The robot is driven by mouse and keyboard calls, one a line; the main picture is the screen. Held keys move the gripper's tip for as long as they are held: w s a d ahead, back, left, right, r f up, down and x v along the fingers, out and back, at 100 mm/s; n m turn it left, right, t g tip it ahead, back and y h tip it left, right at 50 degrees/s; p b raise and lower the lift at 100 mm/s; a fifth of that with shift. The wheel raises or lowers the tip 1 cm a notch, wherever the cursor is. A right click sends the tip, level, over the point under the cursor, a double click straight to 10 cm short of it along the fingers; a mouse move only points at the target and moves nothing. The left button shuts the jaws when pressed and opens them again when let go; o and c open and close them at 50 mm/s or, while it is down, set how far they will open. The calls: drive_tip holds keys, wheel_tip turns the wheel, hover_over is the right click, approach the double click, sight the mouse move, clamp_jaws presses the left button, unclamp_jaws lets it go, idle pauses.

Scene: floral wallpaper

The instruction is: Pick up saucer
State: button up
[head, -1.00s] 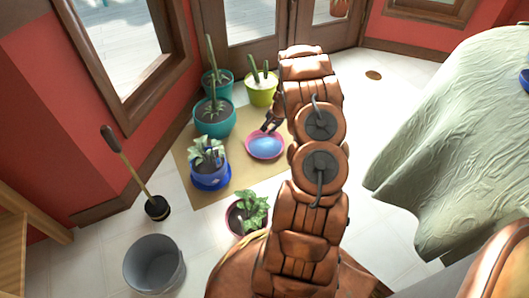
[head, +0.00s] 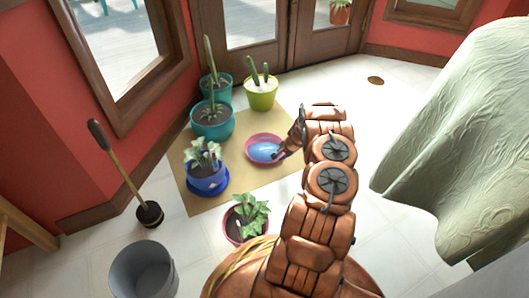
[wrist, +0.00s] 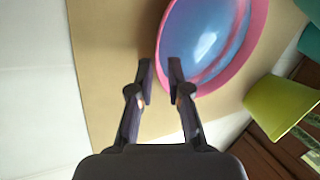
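The saucer (head: 251,154), a shallow round dish with a pink rim and a blue, shiny inside, lies on the tan mat (head: 195,186). It also shows in the wrist view at the top (wrist: 165,35). My gripper (head: 281,154) is at the right edge of the saucer in the head view. In the wrist view my gripper (wrist: 160,65) is open, with its two dark fingers apart. The right finger overlaps the pink rim and the left finger is over the mat. Nothing is held. Whether a finger touches the rim I cannot tell.
Potted plants stand on the mat: a blue pot (head: 206,184), teal pots (head: 212,124) and a lime green pot (head: 261,97). A pink pot (head: 233,227) stands nearer. A grey bucket (head: 142,272), a plunger (head: 149,212) and a cloth-covered table (head: 450,140) flank the area.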

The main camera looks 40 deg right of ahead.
sight(278, 158)
drive_tip(key=shift+b+x, duration=1.6)
drive_tip(key=shift+x, duration=0.65)
clamp_jaws()
